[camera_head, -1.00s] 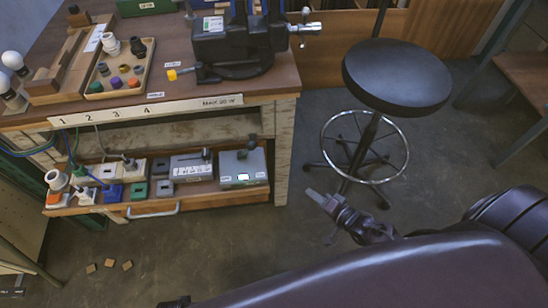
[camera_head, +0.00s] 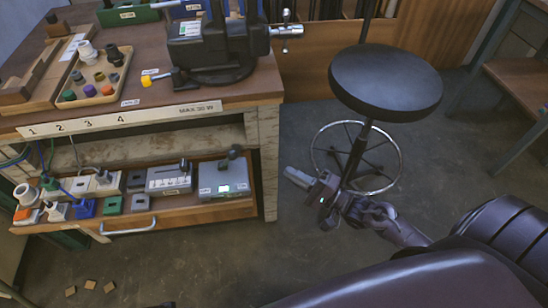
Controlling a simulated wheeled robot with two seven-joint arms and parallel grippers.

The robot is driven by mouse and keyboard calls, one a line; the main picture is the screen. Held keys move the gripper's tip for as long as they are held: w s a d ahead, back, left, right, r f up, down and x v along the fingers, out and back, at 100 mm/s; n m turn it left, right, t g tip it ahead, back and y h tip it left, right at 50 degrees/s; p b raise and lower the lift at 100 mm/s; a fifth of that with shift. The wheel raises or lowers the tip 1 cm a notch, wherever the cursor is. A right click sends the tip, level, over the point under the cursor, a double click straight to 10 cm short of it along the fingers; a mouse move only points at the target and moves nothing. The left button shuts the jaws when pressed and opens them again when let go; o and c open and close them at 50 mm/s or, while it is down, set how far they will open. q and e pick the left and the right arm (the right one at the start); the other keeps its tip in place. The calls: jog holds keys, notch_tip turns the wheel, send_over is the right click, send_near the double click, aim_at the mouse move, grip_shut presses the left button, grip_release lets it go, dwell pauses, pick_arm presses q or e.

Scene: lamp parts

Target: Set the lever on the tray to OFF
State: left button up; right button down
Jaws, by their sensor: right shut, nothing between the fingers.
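The tray (camera_head: 128,221) is a wooden pull-out shelf under the workbench, with a metal handle at its front. A lever with a dark round knob (camera_head: 235,151) stands up at this box's back right. I cannot read the labels by it. A box with a black slider (camera_head: 168,181) sits to its left. My right gripper (camera_head: 289,173) is shut and empty, to the right of the tray, in front of the stool and apart from the lever. My left gripper is not in view.
The bench leg (camera_head: 267,165) stands between the tray and my right gripper in the picture. A black stool (camera_head: 386,82) with a ring base is behind the gripper. Sockets and plugs fill the tray's left part. A vise (camera_head: 215,50) stands on the bench. Floor in front is mostly clear.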

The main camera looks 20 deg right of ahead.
aim_at(228, 160)
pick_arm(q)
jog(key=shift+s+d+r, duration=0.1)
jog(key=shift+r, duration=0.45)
pick_arm(e)
jog(key=s+a+x, duration=0.1)
jog(key=a+x, duration=0.1)
jog(key=x, duration=1)
jog(key=shift+s+r, duration=0.2)
jog(key=shift+s, duration=0.2)
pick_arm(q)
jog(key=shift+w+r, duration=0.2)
pick_arm(e)
jog(key=shift+r, duration=0.1)
